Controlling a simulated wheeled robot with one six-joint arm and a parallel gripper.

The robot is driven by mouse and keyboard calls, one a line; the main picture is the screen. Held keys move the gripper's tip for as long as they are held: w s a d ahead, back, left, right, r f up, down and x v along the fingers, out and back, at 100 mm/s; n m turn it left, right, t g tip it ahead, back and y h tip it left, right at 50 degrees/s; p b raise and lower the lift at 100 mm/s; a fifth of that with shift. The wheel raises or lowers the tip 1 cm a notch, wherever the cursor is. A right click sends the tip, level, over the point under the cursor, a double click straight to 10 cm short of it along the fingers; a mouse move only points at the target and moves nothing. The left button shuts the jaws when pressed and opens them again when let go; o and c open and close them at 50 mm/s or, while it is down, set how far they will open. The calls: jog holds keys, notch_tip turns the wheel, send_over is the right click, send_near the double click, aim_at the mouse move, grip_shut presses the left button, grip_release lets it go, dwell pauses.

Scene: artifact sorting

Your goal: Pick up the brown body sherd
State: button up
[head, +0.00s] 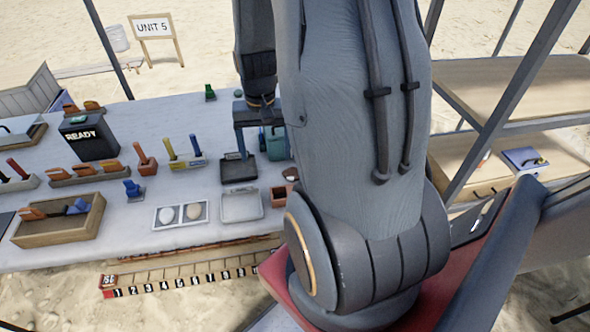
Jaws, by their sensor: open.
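My gripper (257,150) points down over the right part of the white table, with its two fingers apart and nothing seen between them. A small dark brown piece (290,174), possibly the brown body sherd, lies to the right of and below the gripper in the picture, close to my arm's edge. It is too small to identify surely. My arm hides the table to the right of it.
A black tray (238,170) and a white tray (241,207) lie near the gripper. A reddish-brown box (278,196) sits beside my arm. Pale ovals lie on a white-framed board (180,226). A wooden tray (58,233), tools and a READY box (90,140) occupy the left.

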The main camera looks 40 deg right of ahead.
jog(key=s+d+f+m+p, duration=0.1)
jog(key=s+d+f+m, duration=0.2)
jog(key=d, duration=0.6)
jog(key=shift+w+a+f+p, duration=0.15)
jog(key=shift+f+p, duration=0.3)
jog(key=shift+f, duration=0.95)
jog(key=shift+w+a+f+p, duration=0.1)
jog(key=shift+w+f+p, duration=0.3)
jog(key=shift+f, duration=1)
jog(key=shift+w+a+f+p, duration=0.1)
jog(key=shift+f+p, duration=0.4)
jog(key=shift+f, duration=0.9)
jog(key=c, duration=1.1)
jog(key=shift+r, duration=0.15)
